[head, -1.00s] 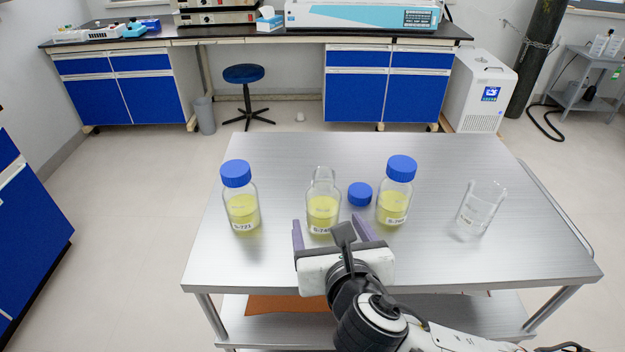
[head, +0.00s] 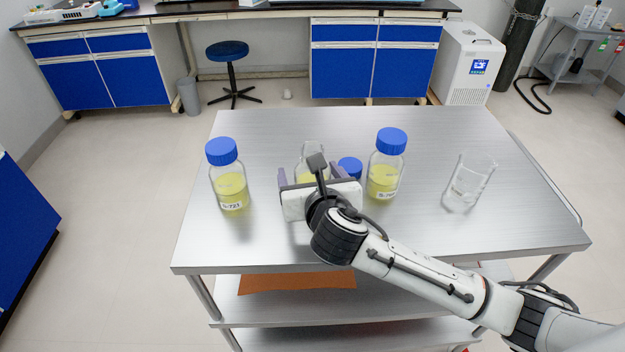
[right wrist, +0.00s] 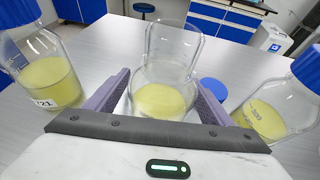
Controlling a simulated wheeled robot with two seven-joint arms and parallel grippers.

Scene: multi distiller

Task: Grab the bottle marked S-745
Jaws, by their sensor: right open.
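The open middle bottle (head: 311,150) holds yellow liquid and stands uncapped on the steel table. My right gripper hides its lower part and label in the head view now; the earlier label seems to begin S-74, the end unclear. My right gripper (head: 322,174) is open, its purple fingers on either side of this bottle. In the right wrist view the bottle (right wrist: 165,98) stands upright between the open fingers, with a gap visible. A blue-capped bottle (head: 230,185), label apparently S-723 or S-721, stands left. Another blue-capped bottle (head: 385,175) stands right, label not readable. My left gripper is out of view.
A loose blue cap (head: 350,166) lies right of the middle bottle, close to my right finger. An empty glass beaker (head: 468,185) stands at the right. The front of the steel table (head: 225,250) is clear.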

